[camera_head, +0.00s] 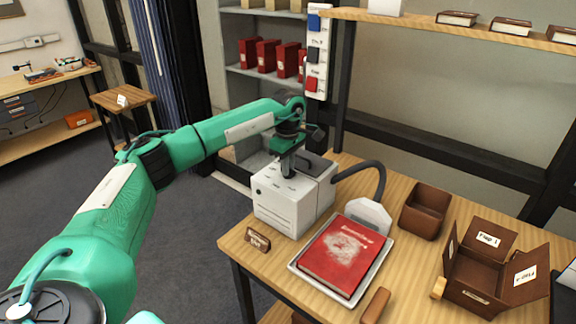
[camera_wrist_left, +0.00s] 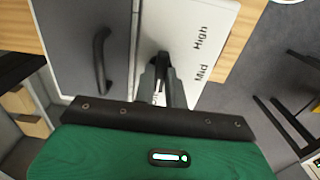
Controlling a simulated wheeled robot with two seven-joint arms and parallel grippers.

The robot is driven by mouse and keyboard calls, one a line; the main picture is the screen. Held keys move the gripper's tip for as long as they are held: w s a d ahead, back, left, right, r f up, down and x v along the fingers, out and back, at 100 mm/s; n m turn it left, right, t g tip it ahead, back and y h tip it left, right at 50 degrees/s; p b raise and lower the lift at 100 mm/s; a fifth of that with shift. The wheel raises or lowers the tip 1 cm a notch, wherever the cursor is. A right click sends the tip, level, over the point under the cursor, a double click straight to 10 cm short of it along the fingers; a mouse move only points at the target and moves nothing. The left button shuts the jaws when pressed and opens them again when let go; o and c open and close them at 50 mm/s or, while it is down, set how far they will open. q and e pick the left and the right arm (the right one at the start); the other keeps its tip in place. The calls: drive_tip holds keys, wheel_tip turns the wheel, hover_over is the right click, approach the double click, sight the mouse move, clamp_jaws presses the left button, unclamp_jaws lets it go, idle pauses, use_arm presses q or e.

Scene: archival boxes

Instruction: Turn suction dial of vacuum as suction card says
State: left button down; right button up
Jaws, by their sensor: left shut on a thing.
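The white vacuum (camera_head: 285,209) stands at the back left of the wooden table, with a hose running to a pale nozzle (camera_head: 367,214) on its right. My left gripper (camera_head: 287,170) points down onto the vacuum's top and is shut on the dark suction dial. In the left wrist view its fingers (camera_wrist_left: 161,78) hide most of the dial (camera_wrist_left: 160,62), and the words High and Mid show on the vacuum's top (camera_wrist_left: 205,55). Which mark the dial points to is hidden. A small brown card (camera_head: 257,240), its print too small to read, stands before the vacuum. My right gripper is out of view.
A dusty red book (camera_head: 342,256) lies in a white tray (camera_head: 313,284) right of the vacuum. A brown open box (camera_head: 425,211) and a box with open flaps (camera_head: 482,270) are further right. A metal shelf (camera_head: 262,78) with red boxes stands behind.

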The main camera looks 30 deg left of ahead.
use_arm(q)
drive_tip(key=shift+n, duration=2.4)
drive_tip(key=n, duration=0.2)
drive_tip(key=shift+n, duration=0.3)
drive_tip(key=shift+r+n, duration=0.1)
drive_tip(key=shift+n, duration=1.3)
drive_tip(key=n, duration=0.2)
drive_tip(key=shift+n+p, duration=0.3)
drive_tip(key=shift+p, duration=0.05)
drive_tip(key=n, duration=0.3)
drive_tip(key=shift+n, duration=1.1)
drive_tip(key=shift+w, duration=0.1)
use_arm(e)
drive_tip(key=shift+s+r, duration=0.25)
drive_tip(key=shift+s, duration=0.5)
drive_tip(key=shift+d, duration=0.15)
